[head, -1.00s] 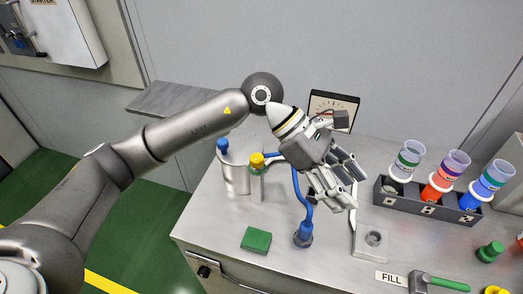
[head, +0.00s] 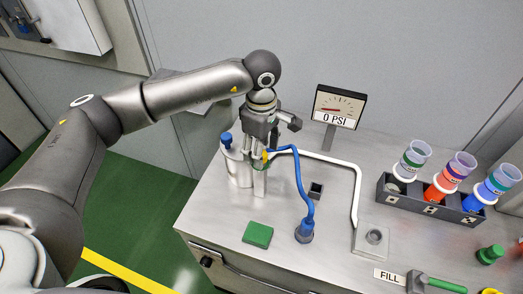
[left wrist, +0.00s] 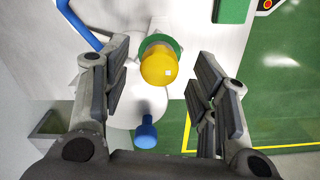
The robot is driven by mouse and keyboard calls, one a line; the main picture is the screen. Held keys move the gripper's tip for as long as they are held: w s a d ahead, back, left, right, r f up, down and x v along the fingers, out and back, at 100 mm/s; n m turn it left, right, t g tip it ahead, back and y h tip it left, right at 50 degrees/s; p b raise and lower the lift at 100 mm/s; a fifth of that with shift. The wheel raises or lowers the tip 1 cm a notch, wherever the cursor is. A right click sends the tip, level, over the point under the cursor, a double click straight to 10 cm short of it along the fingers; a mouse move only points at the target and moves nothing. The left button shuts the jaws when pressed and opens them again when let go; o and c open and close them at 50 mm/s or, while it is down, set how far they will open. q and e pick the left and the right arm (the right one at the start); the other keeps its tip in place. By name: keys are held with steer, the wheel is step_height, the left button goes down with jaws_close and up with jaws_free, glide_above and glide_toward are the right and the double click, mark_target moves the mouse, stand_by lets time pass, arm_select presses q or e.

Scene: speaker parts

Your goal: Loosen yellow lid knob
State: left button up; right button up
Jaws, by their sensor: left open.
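The yellow lid knob (left wrist: 159,65) sits on a green collar (left wrist: 166,44) between the fingers of my open left gripper (left wrist: 157,85) in the left wrist view; gaps show on both sides. In the head view, my left gripper (head: 257,160) points down over the knob (head: 266,155), largely hiding it. A blue knob (head: 226,138) stands on the white vessel just left of it; it also shows in the left wrist view (left wrist: 146,132). My right gripper is not in view.
A blue hose (head: 307,190) and a white pipe (head: 352,180) run to the right of the vessel. A gauge (head: 337,106) reading 0 PSI stands behind. A green block (head: 258,234) lies in front. A rack of coloured cups (head: 428,203) stands at right.

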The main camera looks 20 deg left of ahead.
arm_select(q)
steer(key=shift+f, duration=1.35)
steer(key=c, duration=1)
